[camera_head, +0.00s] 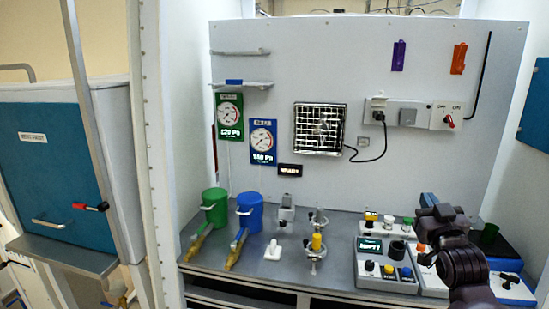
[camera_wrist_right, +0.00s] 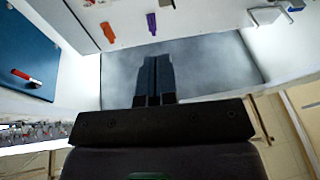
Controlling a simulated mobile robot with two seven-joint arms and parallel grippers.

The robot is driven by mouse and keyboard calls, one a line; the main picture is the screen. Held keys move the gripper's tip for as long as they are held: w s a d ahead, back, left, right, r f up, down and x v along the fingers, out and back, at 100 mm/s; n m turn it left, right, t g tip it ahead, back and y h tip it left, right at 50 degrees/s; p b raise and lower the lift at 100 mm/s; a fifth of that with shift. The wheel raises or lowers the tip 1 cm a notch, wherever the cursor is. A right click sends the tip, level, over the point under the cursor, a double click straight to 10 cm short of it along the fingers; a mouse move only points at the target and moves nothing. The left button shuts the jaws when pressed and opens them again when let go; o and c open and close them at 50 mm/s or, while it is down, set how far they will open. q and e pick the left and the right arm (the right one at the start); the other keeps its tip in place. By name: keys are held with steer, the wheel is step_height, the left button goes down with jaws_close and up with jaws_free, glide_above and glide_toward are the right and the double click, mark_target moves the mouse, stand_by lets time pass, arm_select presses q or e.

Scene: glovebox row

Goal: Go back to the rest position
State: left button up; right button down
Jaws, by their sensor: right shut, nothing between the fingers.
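My right gripper (camera_wrist_right: 154,78) shows in the right wrist view with its two dark fingers together and nothing between them. In the head view my right arm comes in at the lower right. The right gripper (camera_head: 430,203) is in front of the right end of the grey bench, and the arm hides part of the devices there. My left gripper is in neither view.
The grey bench (camera_head: 330,262) carries a green canister (camera_head: 215,207), a blue canister (camera_head: 250,212) and a control box (camera_head: 385,270). A white back wall holds gauges, a vent grille (camera_head: 320,128) and a switch (camera_head: 446,117). A blue door (camera_head: 60,160) stands at left.

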steer(key=s+a+f+n+g+y, duration=0.1)
steer(key=s+a+f, duration=0.15)
steer(key=f, duration=0.45)
steer(key=s+a+f+g, duration=0.2)
steer(key=s+f, duration=0.2)
steer(key=f, duration=0.3)
steer(key=s+a+f+g, duration=0.3)
steer(key=s+f+g, duration=0.3)
steer(key=s+f, duration=1.7)
steer(key=shift+s+a+f+y, duration=0.2)
steer(key=shift+s+y, duration=0.1)
steer(key=shift+s, duration=0.55)
